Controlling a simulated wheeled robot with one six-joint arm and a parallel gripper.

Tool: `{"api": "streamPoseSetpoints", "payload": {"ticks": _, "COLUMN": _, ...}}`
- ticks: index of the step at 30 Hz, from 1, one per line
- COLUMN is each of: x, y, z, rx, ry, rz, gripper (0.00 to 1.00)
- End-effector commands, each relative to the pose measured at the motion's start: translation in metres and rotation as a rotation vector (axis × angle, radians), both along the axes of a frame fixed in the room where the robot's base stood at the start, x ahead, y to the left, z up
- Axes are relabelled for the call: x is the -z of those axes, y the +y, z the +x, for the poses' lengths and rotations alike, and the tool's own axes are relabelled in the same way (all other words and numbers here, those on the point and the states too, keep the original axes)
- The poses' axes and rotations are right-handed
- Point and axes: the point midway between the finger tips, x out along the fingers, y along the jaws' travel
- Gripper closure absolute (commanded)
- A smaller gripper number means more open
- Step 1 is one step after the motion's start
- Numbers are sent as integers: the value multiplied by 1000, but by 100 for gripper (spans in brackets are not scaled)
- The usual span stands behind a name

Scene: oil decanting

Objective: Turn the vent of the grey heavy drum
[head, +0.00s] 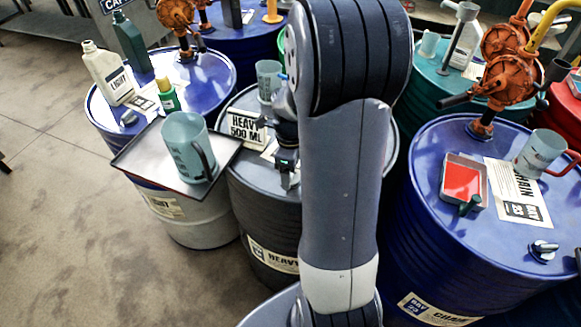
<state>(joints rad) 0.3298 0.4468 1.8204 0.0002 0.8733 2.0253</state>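The grey heavy drum (255,212) stands in the middle, partly behind my arm. A sign reading "HEAVY 500 ML" (245,127) is on its top, and a "HEAVY" label (273,256) is on its side. My gripper (287,178) is over the front part of the drum top, pointing down. I cannot tell whether its fingers are apart or closed, or whether they touch anything. I cannot make out the vent of this drum; the gripper and arm cover much of the top.
A tray (222,150) with a grey-green jug (187,148) juts out left of the gripper. A measuring cup (268,78) stands behind it. The blue light drum (218,75) is left, the blue chain drum (420,215) right. Open floor (60,200) lies left.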

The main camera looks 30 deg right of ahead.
Motion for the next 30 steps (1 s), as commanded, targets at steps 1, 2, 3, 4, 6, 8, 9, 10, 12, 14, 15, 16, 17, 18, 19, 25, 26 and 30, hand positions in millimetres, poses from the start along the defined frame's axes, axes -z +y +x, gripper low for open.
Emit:
{"api": "streamPoseSetpoints", "payload": {"ticks": 1, "x": 0, "y": 0, "z": 0, "rx": 0, "ry": 1, "rz": 1, "gripper": 31}}
{"api": "streamPoseSetpoints", "payload": {"ticks": 2, "x": 0, "y": 0, "z": 0, "rx": 0, "ry": 1, "rz": 1, "gripper": 31}}
{"api": "streamPoseSetpoints", "payload": {"ticks": 3, "x": -1, "y": 0, "z": 0, "rx": 0, "ry": 0, "rz": 0, "gripper": 31}}
{"api": "streamPoseSetpoints", "payload": {"ticks": 4, "x": -2, "y": 0, "z": 0, "rx": 0, "ry": 0, "rz": 0, "gripper": 31}}
{"api": "streamPoseSetpoints", "payload": {"ticks": 6, "x": -7, "y": 0, "z": 0, "rx": 0, "ry": -1, "rz": -1, "gripper": 31}}
{"api": "streamPoseSetpoints", "payload": {"ticks": 8, "x": -15, "y": 0, "z": 1, "rx": -1, "ry": -4, "rz": -1, "gripper": 31}}
{"api": "streamPoseSetpoints", "payload": {"ticks": 9, "x": -21, "y": 0, "z": 1, "rx": -1, "ry": -4, "rz": -1, "gripper": 31}}
{"api": "streamPoseSetpoints", "payload": {"ticks": 10, "x": -27, "y": 0, "z": 1, "rx": -1, "ry": -5, "rz": -2, "gripper": 31}}
{"api": "streamPoseSetpoints", "payload": {"ticks": 12, "x": -42, "y": 0, "z": 1, "rx": 0, "ry": -5, "rz": -2, "gripper": 31}}
{"api": "streamPoseSetpoints", "payload": {"ticks": 14, "x": -55, "y": 0, "z": 1, "rx": 0, "ry": -6, "rz": -2, "gripper": 31}}
{"api": "streamPoseSetpoints", "payload": {"ticks": 15, "x": -63, "y": 0, "z": 1, "rx": 0, "ry": -5, "rz": -2, "gripper": 31}}
{"api": "streamPoseSetpoints", "payload": {"ticks": 16, "x": -69, "y": 0, "z": 1, "rx": 0, "ry": -6, "rz": -1, "gripper": 31}}
{"api": "streamPoseSetpoints", "payload": {"ticks": 17, "x": -74, "y": 0, "z": 1, "rx": 0, "ry": -5, "rz": -2, "gripper": 31}}
{"api": "streamPoseSetpoints", "payload": {"ticks": 18, "x": -81, "y": 0, "z": 1, "rx": 0, "ry": -4, "rz": -1, "gripper": 31}}
{"api": "streamPoseSetpoints", "payload": {"ticks": 19, "x": -86, "y": 0, "z": 0, "rx": 0, "ry": -4, "rz": -1, "gripper": 31}}
{"api": "streamPoseSetpoints", "payload": {"ticks": 25, "x": -106, "y": 0, "z": 0, "rx": 0, "ry": -2, "rz": -1, "gripper": 31}}
{"api": "streamPoseSetpoints", "payload": {"ticks": 26, "x": -107, "y": 0, "z": 0, "rx": 0, "ry": -1, "rz": -1, "gripper": 31}}
{"api": "streamPoseSetpoints", "payload": {"ticks": 30, "x": -108, "y": 0, "z": 0, "rx": 0, "ry": 0, "rz": 0, "gripper": 31}}
